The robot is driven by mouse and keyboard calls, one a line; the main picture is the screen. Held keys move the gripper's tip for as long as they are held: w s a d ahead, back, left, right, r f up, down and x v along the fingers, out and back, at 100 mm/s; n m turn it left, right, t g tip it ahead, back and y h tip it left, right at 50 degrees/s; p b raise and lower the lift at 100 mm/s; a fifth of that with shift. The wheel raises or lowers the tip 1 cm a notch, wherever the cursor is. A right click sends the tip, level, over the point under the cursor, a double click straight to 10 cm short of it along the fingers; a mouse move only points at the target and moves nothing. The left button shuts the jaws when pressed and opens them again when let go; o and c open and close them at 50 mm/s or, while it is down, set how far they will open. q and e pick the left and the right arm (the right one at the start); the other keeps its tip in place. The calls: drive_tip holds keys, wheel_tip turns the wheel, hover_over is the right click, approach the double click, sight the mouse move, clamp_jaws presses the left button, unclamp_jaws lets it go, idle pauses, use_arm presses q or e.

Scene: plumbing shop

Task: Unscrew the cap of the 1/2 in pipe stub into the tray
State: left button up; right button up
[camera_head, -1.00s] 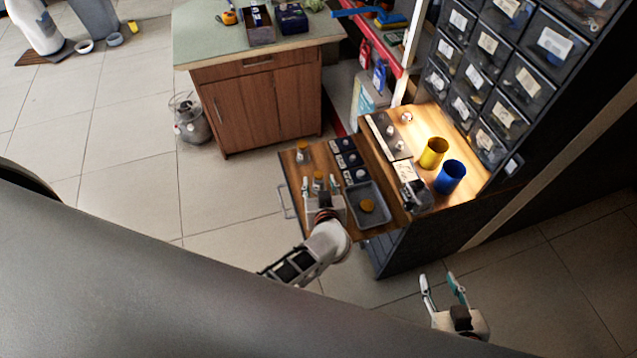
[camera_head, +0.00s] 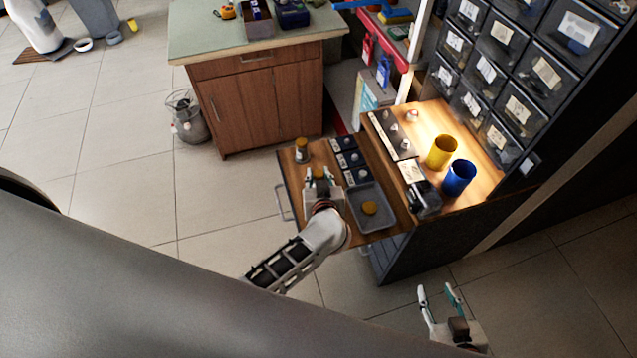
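The grey tray (camera_head: 383,219) lies on the wooden pull-out board (camera_head: 323,155), with one orange-yellow cap (camera_head: 370,208) in it. A pale stub (camera_head: 301,155) with an orange-yellow cap stands at the board's far left. Another orange-yellow cap (camera_head: 318,173) shows between the fingers of my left gripper (camera_head: 319,176); the part below it is hidden by the gripper. The fingers look apart, with gaps beside the cap. My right gripper (camera_head: 438,294) is open and empty, over the floor at lower right. Size markings are too small to read.
Several dark labelled blocks (camera_head: 350,160) stand beside the tray. The lit bench holds a yellow cup (camera_head: 441,152), a blue cup (camera_head: 459,178), a dark device (camera_head: 424,197) and a strip with pale fittings (camera_head: 391,135). A drawer cabinet (camera_head: 520,75) rises behind.

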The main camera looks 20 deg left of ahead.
use_arm(q)
clamp_jaws()
drive_tip(key=shift+r, duration=0.1)
drive_tip(key=shift+w+r, duration=0.1)
drive_tip(key=shift+r, duration=0.5)
wheel_tip(320, 180, up, 19)
drive_tip(key=p, duration=0.6)
drive_tip(key=shift+p, duration=0.3)
drive_tip(key=shift+f, duration=0.1)
